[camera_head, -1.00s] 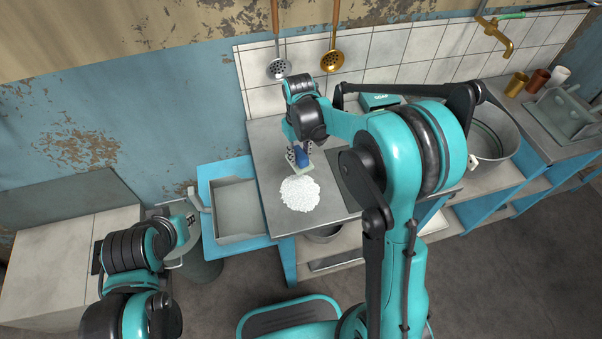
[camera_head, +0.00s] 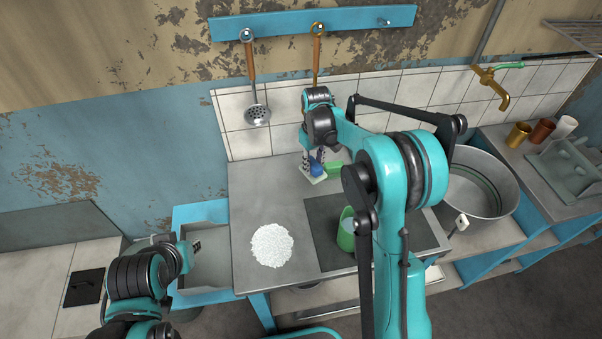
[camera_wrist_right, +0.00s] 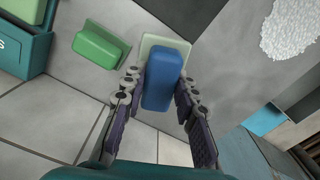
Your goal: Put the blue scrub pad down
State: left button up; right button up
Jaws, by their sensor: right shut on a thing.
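The blue scrub pad (camera_head: 316,169) has a blue grip on a pale base. It is at the back of the steel counter (camera_head: 255,187), near the tiled wall. My right gripper (camera_head: 313,160) is shut on its blue part. In the right wrist view the pad (camera_wrist_right: 163,80) sits between the two fingers of the right gripper (camera_wrist_right: 158,92), its pale green base showing beyond. I cannot tell whether the base touches the counter. My left gripper (camera_head: 192,246) is low at the left, over the sink area; its jaws are too small to read.
A green block (camera_head: 334,171) lies close beside the pad; it also shows in the right wrist view (camera_wrist_right: 98,46). A white grainy pile (camera_head: 272,245) lies on the front counter. A green container (camera_head: 346,230) stands right of it. A large metal pot (camera_head: 480,185) is farther right.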

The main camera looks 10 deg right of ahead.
jog(key=w+a+f, duration=0.1)
jog(key=w+f, duration=0.1)
jog(key=w+a+f+b, duration=0.1)
jog(key=w+a+f, duration=0.1)
jog(key=shift+w+a, duration=0.3)
jog(key=shift+w, duration=0.05)
jog(key=shift+f+b, duration=1)
jog(key=shift+f, duration=0.85)
jog(key=shift+f, duration=0.2)
jog(key=o, duration=1.1)
jog(key=shift+r, duration=0.15)
